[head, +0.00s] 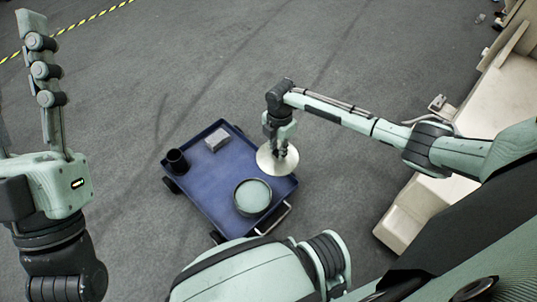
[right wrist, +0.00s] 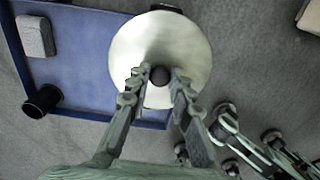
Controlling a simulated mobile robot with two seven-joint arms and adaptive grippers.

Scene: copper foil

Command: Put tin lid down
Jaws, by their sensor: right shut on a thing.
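The tin lid (head: 266,162) is a pale metal disc with a dark knob, held over the right side of the blue cart (head: 197,178). It also shows in the right wrist view (right wrist: 185,45). My right gripper (head: 279,148) is shut on the lid's knob from above. Whether the lid touches the cart is unclear. A round dark-rimmed tin (head: 252,196) with a pale green top face stands at the cart's near right, just in front of the lid. My left gripper (head: 42,70) is raised at the far left, away from the cart; its opening is unclear.
A grey block (head: 217,140) lies near the cart's back edge. A black cup (head: 176,161) stands at its left corner. The middle of the cart is bare. A cream structure (head: 425,200) stands on the floor to the right, under my right arm.

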